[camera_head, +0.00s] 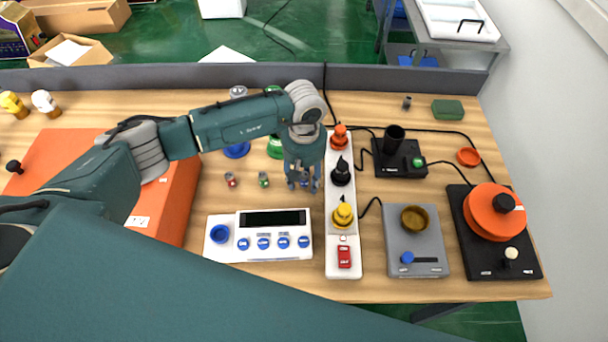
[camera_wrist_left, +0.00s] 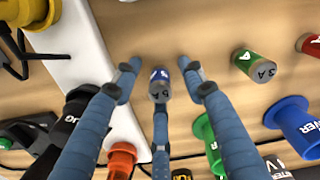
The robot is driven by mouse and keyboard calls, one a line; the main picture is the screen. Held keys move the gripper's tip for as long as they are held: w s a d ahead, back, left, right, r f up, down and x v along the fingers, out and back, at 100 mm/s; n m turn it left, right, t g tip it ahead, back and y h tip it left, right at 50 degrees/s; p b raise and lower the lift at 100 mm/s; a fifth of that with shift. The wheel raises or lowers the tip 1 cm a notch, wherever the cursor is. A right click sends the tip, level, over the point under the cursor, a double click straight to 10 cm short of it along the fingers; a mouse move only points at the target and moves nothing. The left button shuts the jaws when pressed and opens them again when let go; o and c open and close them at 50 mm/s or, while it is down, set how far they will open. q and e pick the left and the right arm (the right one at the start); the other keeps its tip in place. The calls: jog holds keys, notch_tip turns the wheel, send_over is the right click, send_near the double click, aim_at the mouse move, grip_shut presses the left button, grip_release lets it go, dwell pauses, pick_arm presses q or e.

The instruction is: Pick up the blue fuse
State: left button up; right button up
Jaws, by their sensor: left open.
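The blue fuse (camera_wrist_left: 159,88), a small cylinder with a grey end marked "5 A", is on the wooden table in the left wrist view. My left gripper (camera_wrist_left: 158,66) is open, with its fingers spread on either side of the fuse and a further finger below it in the picture; I see no clear contact. In the head view my left gripper (camera_head: 303,184) points down at the table, just left of the white power strip (camera_head: 343,265), and hides most of the fuse. My right gripper is not in view.
A green fuse (camera_head: 263,179) and a red fuse (camera_head: 231,180) stand to the left. A white panel with blue knobs (camera_head: 259,236) lies in front. Black, orange and yellow plugs (camera_head: 343,215) stand on the strip close to the right. An orange box (camera_head: 180,205) is farther left.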

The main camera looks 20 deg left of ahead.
aim_at(304, 175)
pick_arm(q)
jog(key=shift+f, duration=0.1)
grip_shut()
jog(key=shift+w, duration=0.1)
jog(key=shift+r, duration=0.4)
notch_tip(304, 175, up, 19)
jog(key=b, duration=0.6)
jog(key=shift+r, duration=0.2)
jog(key=shift+f, duration=0.1)
